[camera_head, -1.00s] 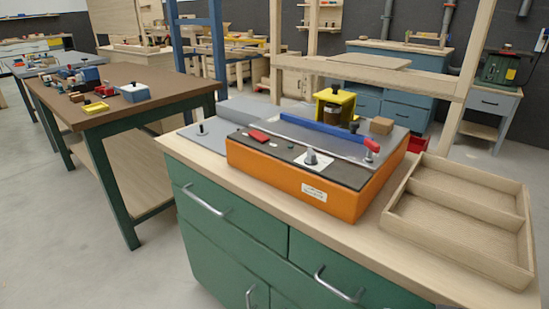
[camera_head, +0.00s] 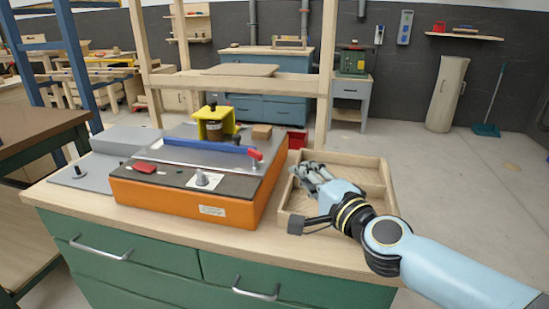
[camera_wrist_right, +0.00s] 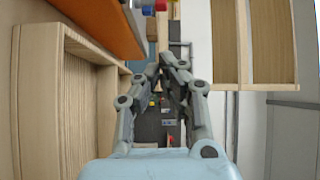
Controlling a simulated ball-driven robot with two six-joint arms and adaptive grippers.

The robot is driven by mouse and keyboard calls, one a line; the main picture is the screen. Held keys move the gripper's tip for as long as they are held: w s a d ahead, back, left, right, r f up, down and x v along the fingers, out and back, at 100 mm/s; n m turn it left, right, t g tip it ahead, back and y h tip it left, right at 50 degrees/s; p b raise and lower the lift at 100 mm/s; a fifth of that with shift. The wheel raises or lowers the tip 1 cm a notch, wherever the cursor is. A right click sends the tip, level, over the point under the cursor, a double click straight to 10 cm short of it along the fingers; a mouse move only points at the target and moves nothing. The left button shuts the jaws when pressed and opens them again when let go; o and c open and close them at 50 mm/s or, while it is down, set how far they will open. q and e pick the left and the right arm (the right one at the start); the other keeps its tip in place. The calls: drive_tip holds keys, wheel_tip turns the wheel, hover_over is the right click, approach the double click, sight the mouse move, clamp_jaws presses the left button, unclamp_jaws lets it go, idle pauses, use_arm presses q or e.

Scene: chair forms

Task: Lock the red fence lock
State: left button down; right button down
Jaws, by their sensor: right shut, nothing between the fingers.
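The red fence lock (camera_head: 256,155) is a small red lever at the right end of the blue fence (camera_head: 208,145) on the orange machine (camera_head: 190,205). It stands tilted up above the grey top plate. In the right wrist view, a red piece (camera_wrist_right: 161,5) shows at the top edge beside the orange side; I cannot tell whether it is the lock. My right gripper (camera_head: 306,170) is over the wooden tray, to the right of and apart from the lock. It is shut and empty; its fingers also show in the right wrist view (camera_wrist_right: 170,62). My left gripper is not in view.
The wooden tray (camera_head: 384,190) stands right of the machine on the green cabinet's worktop (camera_head: 85,205). A yellow guard (camera_head: 214,122) and a small wooden block (camera_head: 262,131) are behind the fence. A wooden post (camera_head: 326,80) rises behind the worktop.

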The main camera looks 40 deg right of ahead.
sight(255, 160)
drive_tip(key=shift+d+f+m+h, duration=0.1)
drive_tip(key=shift+d+m+h, duration=0.35)
drive_tip(key=shift+d, duration=0.3)
drive_tip(key=w, duration=0.3)
drive_tip(key=w+d, duration=0.1)
drive_tip(key=w, duration=0.5)
drive_tip(key=shift+d, duration=0.35)
drive_tip(key=shift+w+a, duration=0.15)
drive_tip(key=shift+a, duration=1.75)
